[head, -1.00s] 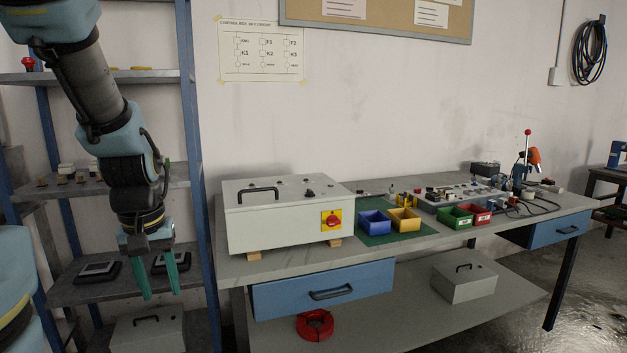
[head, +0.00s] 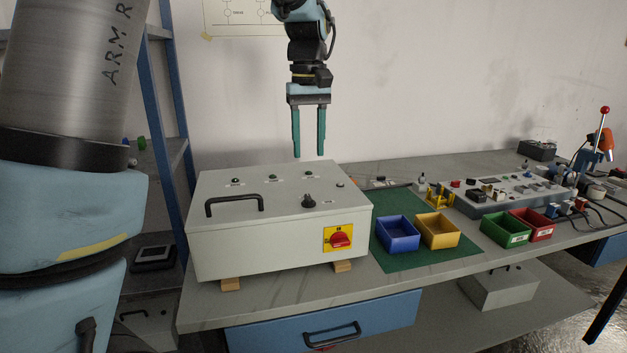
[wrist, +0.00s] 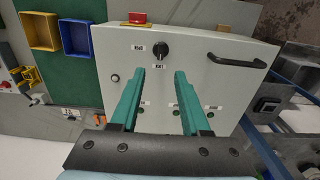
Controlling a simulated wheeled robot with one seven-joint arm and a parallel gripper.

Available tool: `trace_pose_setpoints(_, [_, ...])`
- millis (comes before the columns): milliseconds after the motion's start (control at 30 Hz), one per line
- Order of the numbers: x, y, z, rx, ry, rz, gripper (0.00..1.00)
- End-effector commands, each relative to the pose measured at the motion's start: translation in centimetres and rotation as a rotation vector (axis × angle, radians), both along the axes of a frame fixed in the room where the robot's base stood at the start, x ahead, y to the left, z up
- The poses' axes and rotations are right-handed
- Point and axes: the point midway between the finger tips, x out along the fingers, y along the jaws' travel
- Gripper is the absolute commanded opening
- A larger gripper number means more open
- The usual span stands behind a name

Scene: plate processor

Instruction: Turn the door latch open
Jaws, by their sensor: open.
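The door latch is a black knob (head: 308,201) on the top face of the grey cabinet (head: 255,247). In the wrist view the latch (wrist: 161,50) appears just beyond the fingertips, with a label under it. My gripper (head: 308,154) is open and empty, pointing down above the rear of the cabinet top. Its two green fingers (wrist: 160,73) are apart and appear clear of the latch. A black bar handle (head: 234,205) is on the same face, left of the latch. A red rotary switch (head: 340,239) on a yellow plate is on the cabinet's front.
A blue bin (head: 398,234) and a yellow bin (head: 438,231) stand on a green mat right of the cabinet. Green and red bins and a control panel (head: 500,193) are farther right. Small lamps or buttons sit on the cabinet top. A blue shelf rack stands behind left.

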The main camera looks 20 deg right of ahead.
Motion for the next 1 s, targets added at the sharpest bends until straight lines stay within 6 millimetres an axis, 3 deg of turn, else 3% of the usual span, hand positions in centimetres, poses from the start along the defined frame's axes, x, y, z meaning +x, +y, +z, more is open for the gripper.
trace_pose_setpoints(400, [-0.1, 0.2, -7.0, 0.004, 0.004, 0.000, 0.46])
trace_pose_setpoints(600, [0.0, 0.1, -9.5, 0.002, 0.002, 0.000, 0.46])
trace_pose_setpoints(1000, [0.0, 0.1, -10.4, 0.000, 0.000, 0.000, 0.46])
